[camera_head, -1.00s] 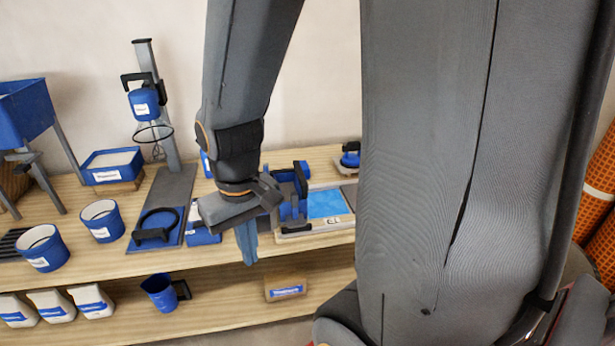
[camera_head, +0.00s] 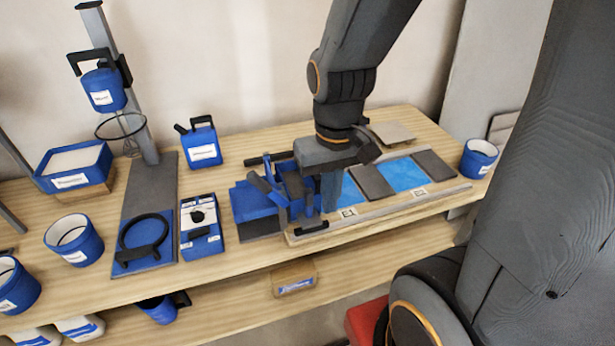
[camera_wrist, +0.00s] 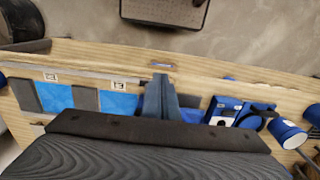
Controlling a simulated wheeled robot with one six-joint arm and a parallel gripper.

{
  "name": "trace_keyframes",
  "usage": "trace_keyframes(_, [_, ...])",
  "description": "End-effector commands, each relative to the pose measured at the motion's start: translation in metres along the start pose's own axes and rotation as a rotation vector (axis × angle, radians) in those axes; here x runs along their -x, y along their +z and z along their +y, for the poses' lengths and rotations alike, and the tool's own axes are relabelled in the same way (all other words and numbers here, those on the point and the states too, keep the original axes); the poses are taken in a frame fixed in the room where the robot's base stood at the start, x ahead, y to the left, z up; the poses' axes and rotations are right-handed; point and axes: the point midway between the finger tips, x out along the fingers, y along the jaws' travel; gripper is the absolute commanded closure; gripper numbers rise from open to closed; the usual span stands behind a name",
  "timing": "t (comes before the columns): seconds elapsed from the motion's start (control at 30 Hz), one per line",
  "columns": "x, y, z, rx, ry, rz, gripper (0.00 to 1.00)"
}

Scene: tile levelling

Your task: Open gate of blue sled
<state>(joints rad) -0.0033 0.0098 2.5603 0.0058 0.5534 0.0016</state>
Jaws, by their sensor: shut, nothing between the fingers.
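The blue sled (camera_head: 283,192) sits at the left end of a tile track (camera_head: 380,207) on the upper shelf. It has upright blue side parts and dark bars. Its gate cannot be told apart clearly. My gripper (camera_head: 329,208) points down just right of the sled, over the track, fingers together and empty. I cannot tell whether it touches the sled. In the wrist view the shut fingers (camera_wrist: 160,105) stand in front of the sled, hiding much of it; a blue part (camera_wrist: 190,115) shows beside them.
Blue and dark tiles (camera_head: 404,174) lie along the track. Left of the sled are a white-and-blue box (camera_head: 201,228), a blue jug (camera_head: 201,147) and a mixing stand (camera_head: 150,190). A blue bucket (camera_head: 478,158) stands at the right end. Bare wood lies in front of the track.

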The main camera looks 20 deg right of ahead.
Motion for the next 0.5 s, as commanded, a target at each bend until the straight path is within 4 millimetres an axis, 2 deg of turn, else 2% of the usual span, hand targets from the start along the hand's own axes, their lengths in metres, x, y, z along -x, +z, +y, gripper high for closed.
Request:
trace_keyframes(0.17, [0.001,-0.007,0.0,0.0,0.0,-0.005,1.0])
trace_keyframes(0.27, [0.004,-0.029,0.001,0.0,0.0,-0.026,1.0])
trace_keyframes(0.37, [0.008,-0.066,0.001,0.0,0.0,-0.062,1.0])
trace_keyframes(0.5, [0.009,-0.126,0.0,0.001,0.001,-0.127,1.0])
